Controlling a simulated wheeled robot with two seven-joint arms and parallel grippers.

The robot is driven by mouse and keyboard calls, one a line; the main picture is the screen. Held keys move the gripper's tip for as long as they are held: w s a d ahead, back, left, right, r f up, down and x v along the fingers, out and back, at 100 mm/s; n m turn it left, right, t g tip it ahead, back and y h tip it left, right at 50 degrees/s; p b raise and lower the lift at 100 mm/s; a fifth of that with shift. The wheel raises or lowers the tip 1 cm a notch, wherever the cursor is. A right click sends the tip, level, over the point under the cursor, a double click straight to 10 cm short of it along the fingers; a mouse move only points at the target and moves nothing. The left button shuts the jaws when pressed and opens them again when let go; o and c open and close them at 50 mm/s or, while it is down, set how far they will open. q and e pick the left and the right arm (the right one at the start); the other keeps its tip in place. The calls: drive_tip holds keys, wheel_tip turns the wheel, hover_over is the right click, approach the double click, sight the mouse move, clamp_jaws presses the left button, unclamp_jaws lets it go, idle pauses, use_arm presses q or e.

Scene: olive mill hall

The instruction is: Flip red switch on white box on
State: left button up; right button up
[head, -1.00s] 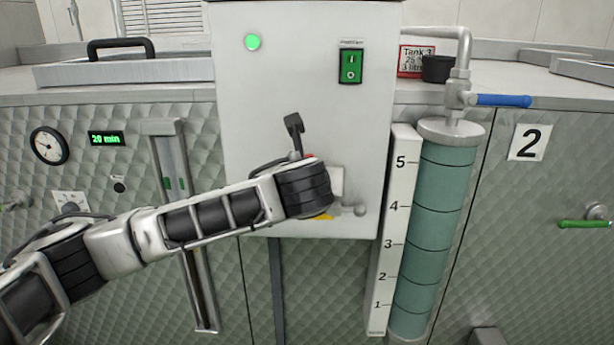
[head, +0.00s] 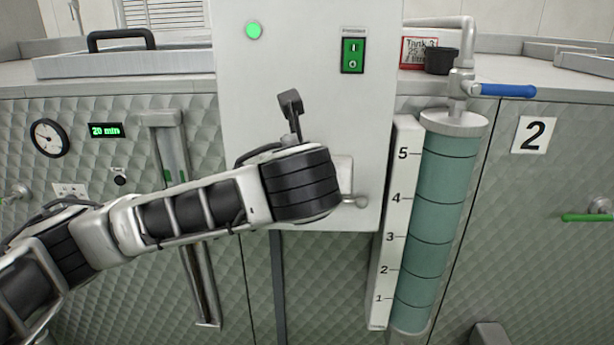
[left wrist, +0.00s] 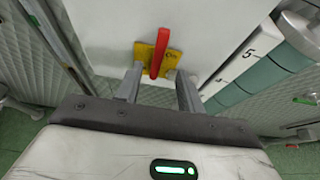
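The white box (head: 300,60) fills the upper middle of the head view. Its red switch (left wrist: 160,52) is a lever on a yellow plate (left wrist: 145,54), seen in the left wrist view. In the head view my left arm hides the lever and plate. My left gripper (left wrist: 158,72) is open, its two fingers apart and pointing at the box. The lever's near end lies between the fingertips, with a gap on each side; I cannot tell if either finger touches it. My right gripper is in neither view.
The box also carries a green lamp (head: 254,31), lit, and a green rocker switch (head: 352,56). A small knob (head: 356,202) sticks out low on the box, close to my wrist. A teal level column (head: 436,220) and a blue-handled valve (head: 508,91) stand to the right.

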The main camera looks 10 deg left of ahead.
use_arm(q)
drive_tip(key=v, duration=0.7)
drive_tip(key=d+f+n+g+h, duration=0.2)
drive_tip(key=d+f+n+h, duration=0.2)
drive_tip(key=f+n, duration=0.45)
drive_tip(key=d+f+n+g+h, duration=0.2)
drive_tip(key=d+f+n+h, duration=0.3)
drive_tip(key=f, duration=0.7)
drive_tip(key=s+a+f+n+y, duration=0.2)
drive_tip(key=s+a+f+n, duration=0.6)
drive_tip(key=f, duration=0.3)
drive_tip(key=s+a+f+n+y, duration=0.2)
drive_tip(key=s+a+f+n, duration=0.6)
drive_tip(key=f, duration=0.4)
drive_tip(key=shift+s+n+t+p, duration=0.3)
drive_tip(key=shift+s+n, duration=0.45)
drive_tip(key=shift+n, duration=0.5)
drive_tip(key=shift+f, duration=0.1)
